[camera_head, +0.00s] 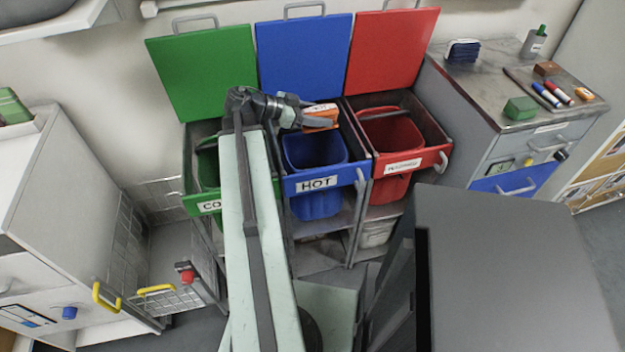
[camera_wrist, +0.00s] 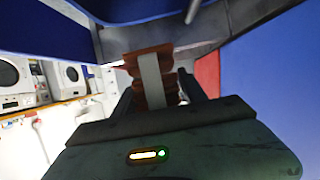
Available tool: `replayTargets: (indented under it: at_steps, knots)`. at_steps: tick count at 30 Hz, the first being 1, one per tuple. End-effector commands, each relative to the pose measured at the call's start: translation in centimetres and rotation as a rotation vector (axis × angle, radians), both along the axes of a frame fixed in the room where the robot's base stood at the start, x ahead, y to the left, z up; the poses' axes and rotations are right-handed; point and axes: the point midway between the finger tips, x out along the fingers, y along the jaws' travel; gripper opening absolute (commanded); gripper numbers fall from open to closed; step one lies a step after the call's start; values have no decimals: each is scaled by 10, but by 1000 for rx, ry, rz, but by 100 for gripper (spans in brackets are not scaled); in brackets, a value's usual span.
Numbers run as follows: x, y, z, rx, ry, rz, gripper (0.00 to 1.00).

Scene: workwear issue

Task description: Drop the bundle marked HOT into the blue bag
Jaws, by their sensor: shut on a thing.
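My gripper (camera_head: 306,115) is shut on an orange bundle (camera_head: 322,122) with a white band, whose lettering is too small to read surely. It holds the bundle at the back of the blue bin, above the blue bag (camera_head: 315,150) and in front of the raised blue lid (camera_head: 305,55). The bag hangs open in a blue frame with a label reading HOT (camera_head: 318,184). In the wrist view, the brownish bundle (camera_wrist: 137,72) with its pale band sits between the two dark fingers of the gripper (camera_wrist: 158,88).
A green bin (camera_head: 208,165) with its lid up is left, partly behind my arm. A red bin (camera_head: 390,135) with its lid up is right. A metal cabinet (camera_head: 495,95) with pens and blocks stands farther right. A grey cabinet (camera_head: 65,215) is at left.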

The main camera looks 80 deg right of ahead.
Motion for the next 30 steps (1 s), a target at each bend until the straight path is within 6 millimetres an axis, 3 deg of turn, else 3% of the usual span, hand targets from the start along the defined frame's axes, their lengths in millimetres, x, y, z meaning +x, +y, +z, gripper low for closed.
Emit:
replayTargets:
  at_steps: [1, 5, 14, 15, 17, 26, 30]
  knots:
    - [0, 0, -16, 0, 0, 0, 2]
    - [0, 0, -29, 0, 1, -1, 2]
    - [-1, 0, -29, 0, 0, -1, 2]
    - [-1, 0, -29, 0, 0, -1, 57]
    - [-1, 0, -29, 0, 0, -1, 74]
    - [-1, 0, -29, 0, 0, -2, 74]
    - [11, 5, -21, 1, 1, -1, 74]
